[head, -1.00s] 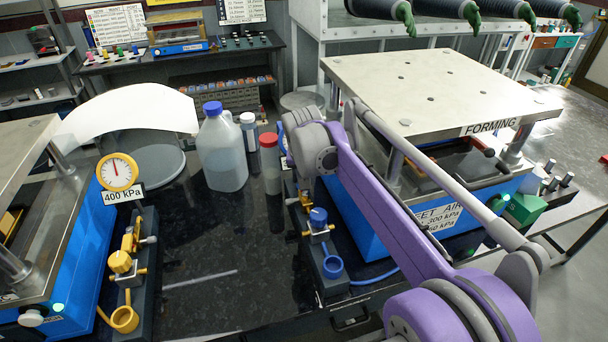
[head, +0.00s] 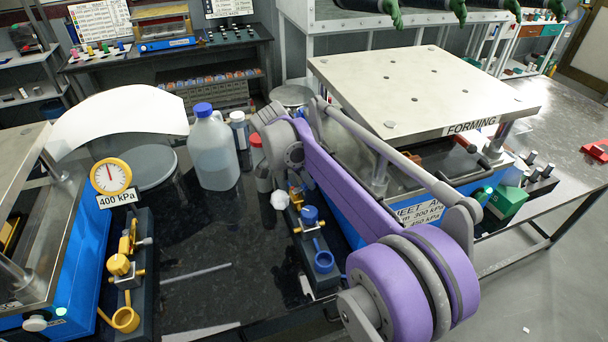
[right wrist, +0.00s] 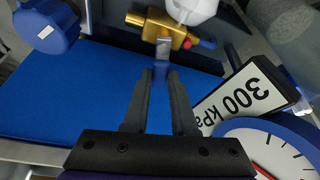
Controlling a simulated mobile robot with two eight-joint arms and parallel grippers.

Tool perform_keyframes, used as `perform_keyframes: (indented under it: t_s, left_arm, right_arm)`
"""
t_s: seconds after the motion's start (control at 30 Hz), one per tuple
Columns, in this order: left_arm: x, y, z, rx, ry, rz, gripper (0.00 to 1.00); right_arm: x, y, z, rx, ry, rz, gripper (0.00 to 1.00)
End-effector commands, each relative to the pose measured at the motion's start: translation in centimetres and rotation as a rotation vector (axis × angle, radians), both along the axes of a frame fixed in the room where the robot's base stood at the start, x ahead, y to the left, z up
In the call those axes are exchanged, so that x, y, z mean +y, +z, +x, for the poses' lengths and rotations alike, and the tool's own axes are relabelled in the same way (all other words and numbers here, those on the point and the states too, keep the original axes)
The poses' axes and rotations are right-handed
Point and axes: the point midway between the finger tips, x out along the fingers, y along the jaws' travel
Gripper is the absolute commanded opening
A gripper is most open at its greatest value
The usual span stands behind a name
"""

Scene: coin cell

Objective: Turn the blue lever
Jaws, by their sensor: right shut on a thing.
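The blue lever (right wrist: 161,74) sits below a brass valve (right wrist: 165,34) in the right wrist view. My right gripper (right wrist: 160,84) is shut on it, with the lever's end between the two dark fingertips. In the head view the brass valve (head: 295,196) stands beside a blue knob (head: 309,215) at the left of the forming press (head: 450,95). My purple right arm reaches over there, and its wrist hides the lever and fingers. My left gripper is in neither current view.
A rounded white shape (head: 280,200) shows beside the valve. A 300 kPa label (right wrist: 240,95) and a gauge (right wrist: 268,150) are close to the right fingers. A jug (head: 213,155) and bottles stand behind. A second press with yellow fittings (head: 120,265) is at left.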

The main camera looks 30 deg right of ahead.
Motion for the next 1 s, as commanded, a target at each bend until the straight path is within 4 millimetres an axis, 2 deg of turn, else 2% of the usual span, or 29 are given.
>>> perform_keyframes:
  t_s: [0.4,1.0]
  left_arm:
    - [0.00,0.92,0.31,-0.006,0.000,0.000,0.50]
    - [0.00,1.02,0.34,-0.006,0.000,0.000,0.50]
  right_arm:
    - [0.11,0.03,-0.65,0.000,-0.219,0.001,0.00]
    - [0.16,-0.07,-0.82,0.001,-0.261,0.002,0.00]
